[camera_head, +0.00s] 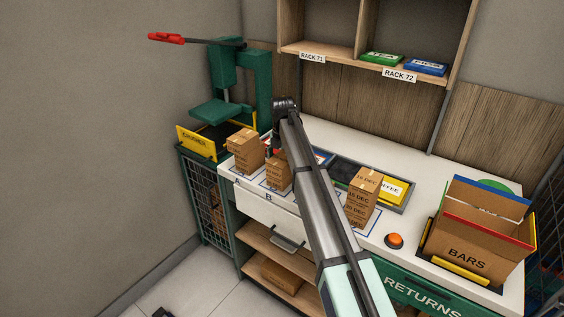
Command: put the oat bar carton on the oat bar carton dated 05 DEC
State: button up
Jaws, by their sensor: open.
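Brown cartons stand in stacks on the white counter. One stack (243,153) is on spot A at the left. A lower stack (278,174) is on spot B, partly behind my arm. A taller stack (362,199) is right of my arm, with several DEC date labels; its top label appears to read 15 DEC. I cannot make out a 05 DEC label on any carton. My gripper (277,152) is above the spot B stack, mostly hidden by my arm. It is open, and I see no carton held in it.
A green press (227,95) with a yellow-edged CRUSHER bin stands at the back left. A BARS box (472,245) and orange button (394,240) are at the right. A shelf (345,55) hangs above. A dark tray (398,198) holds a yellow packet.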

aim_at(282, 158)
notch_tip(282, 158, up, 12)
jog(key=b, duration=0.2)
jog(key=shift+r+b, duration=0.15)
jog(key=shift+b, duration=0.2)
